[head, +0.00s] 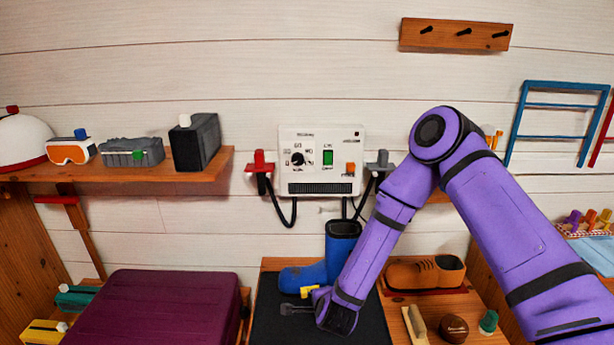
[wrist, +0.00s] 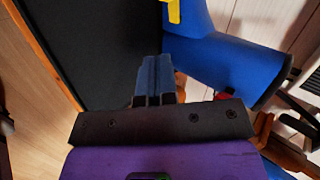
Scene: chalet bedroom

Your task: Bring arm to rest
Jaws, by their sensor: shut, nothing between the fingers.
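My purple arm reaches from the lower right of the head view down to the black mat (head: 270,322) on the wooden bench. My gripper (head: 292,309) is low over the mat, in front of the blue boot (head: 338,248). In the wrist view my gripper (wrist: 153,82) shows its two fingers together, with nothing between them. The blue boot (wrist: 225,62) lies close beside the fingers there, with a yellow piece (wrist: 173,10) on it. Whether the gripper touches the boot or the mat cannot be told.
A control box (head: 321,160) with red and grey side holders hangs on the wall. A brown shoe (head: 425,273), a brush (head: 416,322) and a round tin (head: 454,328) sit right of the mat. A maroon case (head: 155,310) stands at left, below a shelf (head: 120,172).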

